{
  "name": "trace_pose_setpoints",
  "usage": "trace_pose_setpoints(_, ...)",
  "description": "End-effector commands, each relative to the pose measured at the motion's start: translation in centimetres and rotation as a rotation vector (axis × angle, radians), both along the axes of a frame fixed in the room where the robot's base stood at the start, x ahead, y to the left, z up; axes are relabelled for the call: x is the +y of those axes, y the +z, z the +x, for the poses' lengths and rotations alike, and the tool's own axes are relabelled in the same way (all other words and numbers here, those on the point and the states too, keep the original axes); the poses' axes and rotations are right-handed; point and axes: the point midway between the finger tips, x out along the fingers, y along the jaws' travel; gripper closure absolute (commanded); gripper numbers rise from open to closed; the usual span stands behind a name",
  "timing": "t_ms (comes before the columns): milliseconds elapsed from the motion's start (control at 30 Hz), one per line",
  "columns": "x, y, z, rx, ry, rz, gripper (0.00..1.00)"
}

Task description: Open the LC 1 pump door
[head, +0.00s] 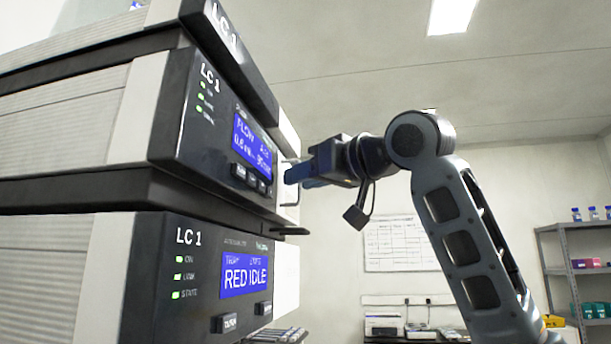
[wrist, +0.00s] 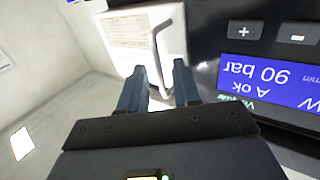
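The LC 1 pump module (head: 215,125) is the middle unit of the stack in the head view, with a blue flow and pressure screen. Its white door (head: 289,205) is at the right end of its front. My gripper (head: 289,177) is at the handle in the head view. In the wrist view my gripper (wrist: 159,72) is open, with the handle's lower end in the picture lying between its two blue fingers. Contact cannot be told.
Another LC 1 unit (head: 200,280) reading RED IDLE sits below, and a further unit (head: 230,45) sits above. A black ledge (head: 90,190) separates the lower two. A shelf (head: 580,270) and a printer (head: 383,324) stand far back.

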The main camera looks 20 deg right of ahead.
Motion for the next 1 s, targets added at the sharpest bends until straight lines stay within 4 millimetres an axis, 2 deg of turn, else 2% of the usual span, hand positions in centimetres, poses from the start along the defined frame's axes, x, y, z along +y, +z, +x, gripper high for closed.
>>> trace_pose_setpoints(100,0.01,-0.03,-0.01,0.0,0.0,0.0,0.69)
trace_pose_setpoints(433,0.0,-0.03,-0.02,0.001,0.0,0.0,1.0)
trace_pose_setpoints(1000,0.0,-0.03,-0.03,0.001,0.0,0.001,1.0)
